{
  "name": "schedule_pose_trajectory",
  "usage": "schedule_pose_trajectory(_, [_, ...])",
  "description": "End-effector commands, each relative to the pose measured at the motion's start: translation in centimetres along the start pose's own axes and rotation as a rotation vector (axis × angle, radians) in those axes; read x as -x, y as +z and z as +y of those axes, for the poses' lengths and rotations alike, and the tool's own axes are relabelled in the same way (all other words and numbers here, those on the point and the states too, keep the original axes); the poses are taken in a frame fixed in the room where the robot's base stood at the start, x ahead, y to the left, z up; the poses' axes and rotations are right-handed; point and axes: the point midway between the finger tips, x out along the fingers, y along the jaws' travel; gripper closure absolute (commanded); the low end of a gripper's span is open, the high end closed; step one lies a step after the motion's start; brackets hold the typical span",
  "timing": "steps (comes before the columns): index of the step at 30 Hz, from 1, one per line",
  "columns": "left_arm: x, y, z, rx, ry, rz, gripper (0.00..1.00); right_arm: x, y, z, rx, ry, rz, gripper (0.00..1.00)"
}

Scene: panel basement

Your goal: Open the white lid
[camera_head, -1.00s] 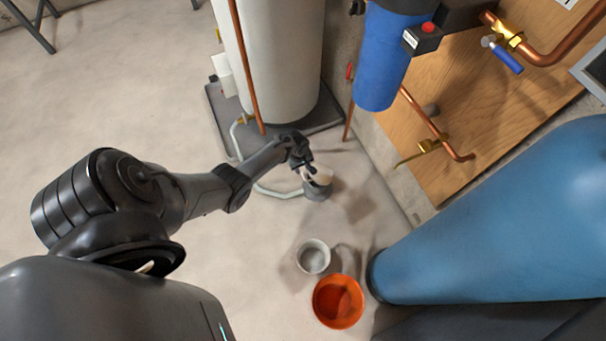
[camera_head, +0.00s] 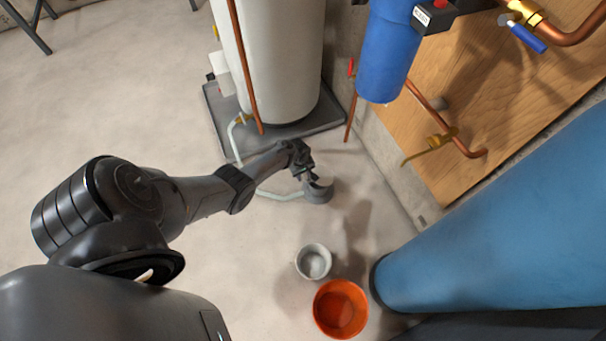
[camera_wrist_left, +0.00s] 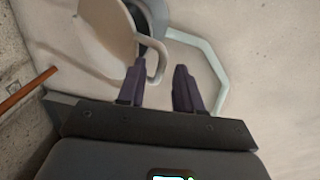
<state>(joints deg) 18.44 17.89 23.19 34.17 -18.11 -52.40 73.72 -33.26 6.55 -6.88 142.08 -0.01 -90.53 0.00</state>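The white lid (camera_wrist_left: 106,28) is a pale disc with a curved handle (camera_wrist_left: 156,66). In the left wrist view it stands tilted up at the side of the grey round fitting (camera_wrist_left: 154,14), whose mouth is partly uncovered. The fitting (camera_head: 318,191) also shows in the head view, on the floor beyond my left gripper (camera_head: 305,173). The lid's face cannot be made out there. In the left wrist view my left gripper (camera_wrist_left: 160,68) has its two fingers apart, with the handle near the left finger. Whether they touch is unclear. My right gripper is out of view.
A pale hose (camera_head: 276,195) runs to the fitting from the white tank (camera_head: 280,60) on its grey tray (camera_head: 222,125). A grey cup (camera_head: 313,262) and an orange bucket (camera_head: 341,309) stand nearer. A blue cylinder (camera_head: 500,230) blocks the right. Floor at left is clear.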

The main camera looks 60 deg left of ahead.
Motion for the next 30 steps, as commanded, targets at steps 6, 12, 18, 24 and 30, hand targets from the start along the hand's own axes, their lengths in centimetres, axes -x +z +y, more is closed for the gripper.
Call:
schedule_pose_trajectory(6, [-0.01, 0.01, -0.02, 0.0, 0.0, 0.0, 0.99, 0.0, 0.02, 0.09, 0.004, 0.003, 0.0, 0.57])
schedule_pose_trajectory(12, [-0.02, 0.01, -0.03, 0.0, 0.0, 0.0, 1.0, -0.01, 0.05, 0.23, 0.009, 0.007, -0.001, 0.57])
schedule_pose_trajectory(18, [-0.02, 0.02, -0.03, 0.001, -0.001, 0.0, 1.0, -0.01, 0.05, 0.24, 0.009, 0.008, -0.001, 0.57])
schedule_pose_trajectory(24, [-0.03, 0.02, -0.04, 0.001, -0.001, 0.0, 1.0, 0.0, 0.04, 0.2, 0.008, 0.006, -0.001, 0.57])
schedule_pose_trajectory(30, [-0.03, 0.02, -0.04, 0.002, -0.001, 0.0, 1.0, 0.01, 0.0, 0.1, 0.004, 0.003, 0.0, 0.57])
